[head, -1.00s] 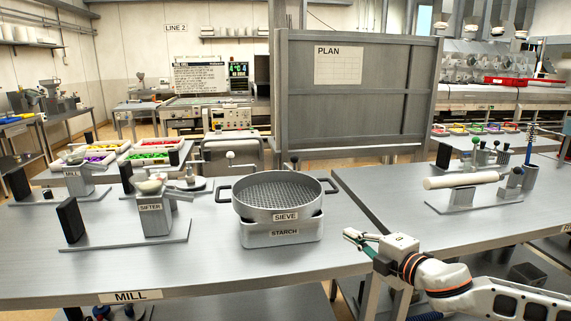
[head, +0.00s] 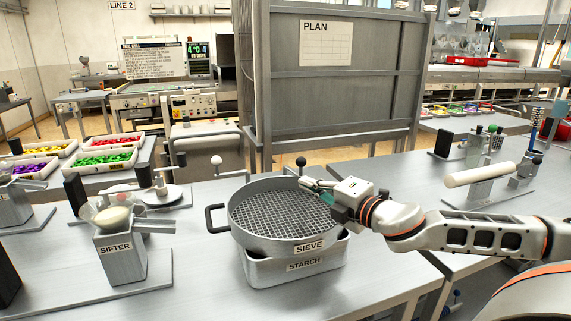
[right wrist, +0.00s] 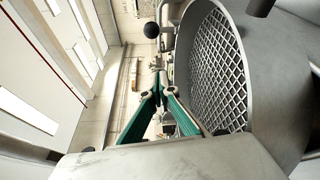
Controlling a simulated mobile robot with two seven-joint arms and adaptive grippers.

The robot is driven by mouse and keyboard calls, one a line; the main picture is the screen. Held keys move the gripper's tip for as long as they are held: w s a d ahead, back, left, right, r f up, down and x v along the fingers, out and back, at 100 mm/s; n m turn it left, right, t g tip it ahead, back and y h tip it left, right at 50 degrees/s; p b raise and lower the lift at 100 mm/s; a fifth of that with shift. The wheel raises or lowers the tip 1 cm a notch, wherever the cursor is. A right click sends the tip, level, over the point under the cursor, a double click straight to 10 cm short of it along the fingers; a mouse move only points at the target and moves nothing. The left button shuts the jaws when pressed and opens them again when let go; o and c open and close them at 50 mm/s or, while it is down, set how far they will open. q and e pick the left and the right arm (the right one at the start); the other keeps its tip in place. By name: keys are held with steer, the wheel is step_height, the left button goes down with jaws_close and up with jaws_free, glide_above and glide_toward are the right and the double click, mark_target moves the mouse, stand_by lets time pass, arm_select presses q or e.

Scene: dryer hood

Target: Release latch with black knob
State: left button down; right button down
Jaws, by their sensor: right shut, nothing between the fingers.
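A small black knob (head: 301,161) stands on a thin stem at the back of the round metal sieve (head: 240,228). The knob also shows in the right wrist view (right wrist: 151,30), left of the sieve mesh (right wrist: 215,75) there. A white knob (head: 216,160) stands on a stem to its left. My right gripper (head: 304,182) is over the right back part of the sieve, a little in front of and below the black knob in the picture. Its green-padded fingers meet at their tips in the right wrist view (right wrist: 160,82) and hold nothing. My left gripper is out of view.
The sieve rests on a box labelled STARCH (head: 300,268). A sifter (head: 119,262) stands to the left on the same table. A tall grey PLAN board (head: 335,100) stands behind.

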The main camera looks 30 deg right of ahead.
steer(key=shift+w, duration=0.1)
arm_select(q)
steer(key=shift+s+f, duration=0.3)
